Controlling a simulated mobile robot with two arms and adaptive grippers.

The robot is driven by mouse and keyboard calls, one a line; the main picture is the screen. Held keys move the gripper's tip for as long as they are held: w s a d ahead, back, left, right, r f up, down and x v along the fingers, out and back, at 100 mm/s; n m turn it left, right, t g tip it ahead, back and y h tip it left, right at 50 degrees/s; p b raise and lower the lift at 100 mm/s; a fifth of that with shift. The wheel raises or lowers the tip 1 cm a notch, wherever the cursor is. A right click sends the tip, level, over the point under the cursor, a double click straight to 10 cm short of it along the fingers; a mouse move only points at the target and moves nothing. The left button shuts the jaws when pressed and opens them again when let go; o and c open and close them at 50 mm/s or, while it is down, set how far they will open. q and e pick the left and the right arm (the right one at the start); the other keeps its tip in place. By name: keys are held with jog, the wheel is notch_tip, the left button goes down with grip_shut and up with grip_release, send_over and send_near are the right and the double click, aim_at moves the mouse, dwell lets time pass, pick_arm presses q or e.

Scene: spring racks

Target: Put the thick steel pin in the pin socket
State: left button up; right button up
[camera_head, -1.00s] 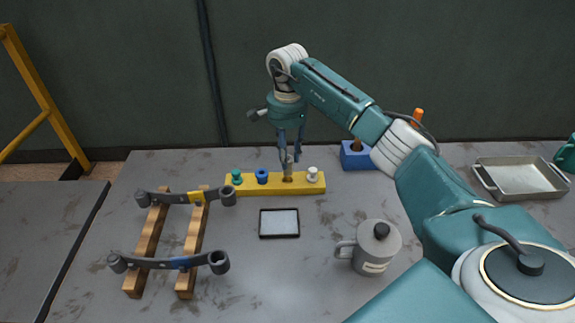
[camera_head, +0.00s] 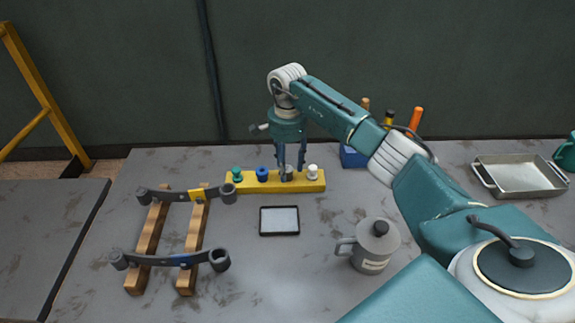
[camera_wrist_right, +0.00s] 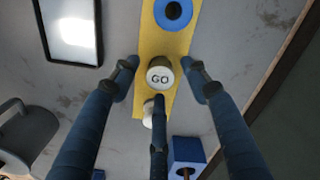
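The steel pin (camera_head: 287,175), whose pale top reads "GO" in the wrist view (camera_wrist_right: 160,76), stands in the yellow block (camera_head: 308,187) between a blue ring-shaped piece (camera_head: 262,174) and a white-topped pin (camera_head: 312,171). The pin looks seated upright; its lower part and the socket are hidden. My right gripper (camera_head: 291,172) points down over it. In the wrist view the fingertips (camera_wrist_right: 159,72) are spread around the pin, with gaps between the side fingers and its top. My left gripper is out of view.
A green knob (camera_head: 236,174) is at the block's left end. A black-framed tray (camera_head: 262,233) and a grey lidded mug (camera_head: 375,246) stand in front. A wooden rack (camera_head: 192,245) with dark springs is left. A blue tool block (camera_head: 352,158) is behind; a metal tray (camera_head: 520,176) is right.

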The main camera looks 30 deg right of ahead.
aim_at(287, 169)
jog(key=shift+r, duration=0.1)
notch_tip(287, 169, up, 12)
jog(key=b, duration=0.2)
dwell(0.3)
dwell(0.4)
